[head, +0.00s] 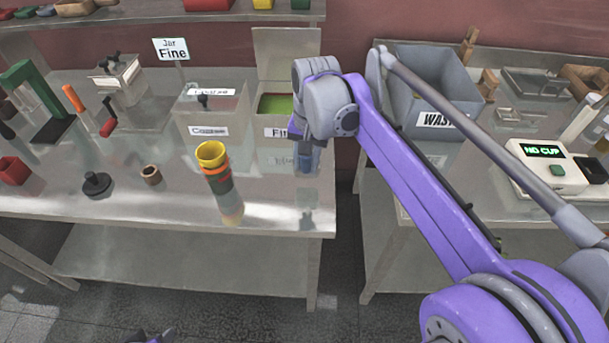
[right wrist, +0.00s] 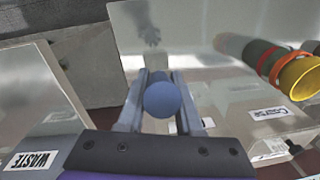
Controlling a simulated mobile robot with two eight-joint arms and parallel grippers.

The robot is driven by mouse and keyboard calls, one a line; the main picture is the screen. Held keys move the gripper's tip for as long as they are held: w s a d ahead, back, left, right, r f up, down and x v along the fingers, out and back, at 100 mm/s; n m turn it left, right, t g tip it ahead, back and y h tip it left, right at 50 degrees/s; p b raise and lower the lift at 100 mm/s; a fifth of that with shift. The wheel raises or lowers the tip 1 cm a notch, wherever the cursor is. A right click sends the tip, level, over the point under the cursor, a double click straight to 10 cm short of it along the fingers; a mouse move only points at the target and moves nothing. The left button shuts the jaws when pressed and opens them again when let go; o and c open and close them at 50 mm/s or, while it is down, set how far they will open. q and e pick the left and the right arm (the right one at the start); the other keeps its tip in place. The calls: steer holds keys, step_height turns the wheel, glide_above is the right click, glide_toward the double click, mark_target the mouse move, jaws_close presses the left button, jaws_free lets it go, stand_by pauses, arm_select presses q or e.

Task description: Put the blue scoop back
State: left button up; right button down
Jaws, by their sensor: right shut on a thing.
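My right gripper (right wrist: 165,115) is shut on the blue scoop, whose rounded blue end (right wrist: 162,98) shows between the two fingers in the right wrist view. In the head view a small blue part of the scoop (head: 308,157) shows below my right wrist, in front of the right side of the Fine bin. The rest of the scoop is hidden. The Fine bin (head: 268,120) has its lid raised and green material inside. The Coarse bin (head: 208,110) beside it is closed.
A yellow, orange and green stacked cylinder (head: 216,168) stands near the steel table's front edge. The grey waste bin (head: 440,95) and a scale (head: 545,165) reading "NO CUP" are on the right table. A narrow gap separates the tables. A shelf (head: 150,18) runs behind.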

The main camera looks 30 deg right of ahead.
mark_target(306, 172)
steer(key=shift+w+f, duration=0.1)
steer(key=shift+f, duration=2.5)
steer(key=shift+f, duration=0.1)
steer(key=c, duration=1)
jaws_free()
steer(key=shift+f, duration=0.1)
steer(key=o, duration=0.4)
steer(key=shift+r, duration=0.25)
steer(key=r, duration=0.8)
steer(key=s+r, duration=0.1)
steer(key=r, duration=0.3)
steer(key=shift+d+p, duration=0.2)
steer(key=shift+p, duration=0.15)
steer(key=s+a+f+n+t, duration=0.1)
steer(key=s+a+f+n, duration=0.1)
steer(key=s+f, duration=0.3)
steer(key=s+a+f+n+t, duration=0.2)
steer(key=s+f, duration=0.3)
steer(key=f, duration=0.3)
steer(key=s+a+f+n+t, duration=0.1)
steer(key=s+a+f+n, duration=0.2)
steer(key=s+f+n, duration=0.1)
steer(key=shift+s+a+f+t, duration=0.2)
steer(key=shift+s+f, duration=0.1)
steer(key=shift+f, duration=0.3)
steer(key=shift+s+a+f+t, duration=0.15)
steer(key=shift+s+f, duration=0.1)
steer(key=shift+f, duration=0.35)
